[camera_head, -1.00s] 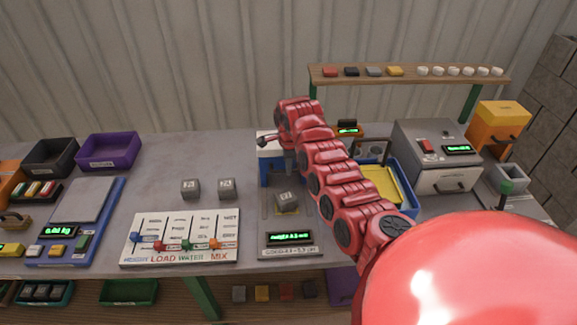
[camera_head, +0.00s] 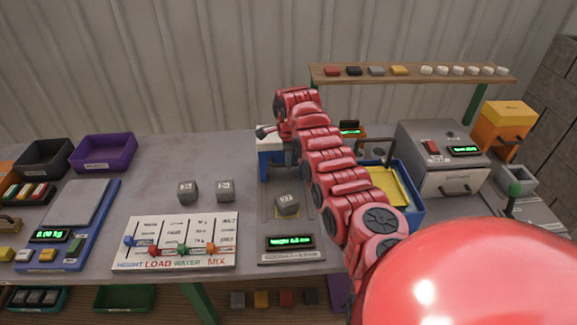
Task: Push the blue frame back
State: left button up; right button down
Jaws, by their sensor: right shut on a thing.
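The blue frame (camera_head: 267,171) with a white top (camera_head: 266,132) stands at the back of the grey press base (camera_head: 290,254). My red right arm reaches across the bench to it from the lower right. My right gripper (camera_head: 264,133) is at the frame's top, shut on part of it, partly hidden by my wrist. A grey block (camera_head: 287,204) sits on the yellow-marked spot of the base, in front of the frame and apart from it. A green-lit display (camera_head: 290,242) is at the base's front. My left gripper is not in view.
Two grey blocks (camera_head: 188,191) (camera_head: 225,191) stand left of the press, behind a white slider board (camera_head: 176,242). A blue tray (camera_head: 414,207) and a grey machine (camera_head: 440,160) are to the right. The bench behind the blocks is clear.

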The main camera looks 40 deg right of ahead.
jog(key=shift+w+d+r, duration=0.15)
jog(key=shift+r, duration=0.05)
jog(key=c, duration=1.2)
grip_release()
jog(key=o, duration=0.4)
jog(key=shift+f, duration=0.1)
jog(key=shift+c, duration=0.2)
jog(key=shift+r+b, duration=0.3)
jog(key=shift+r, duration=0.3)
notch_tip(320, 180, up, 16)
jog(key=s+a+b, duration=0.1)
jog(key=s+b, duration=0.1)
jog(key=b, duration=0.2)
jog(key=shift+s+a, duration=0.35)
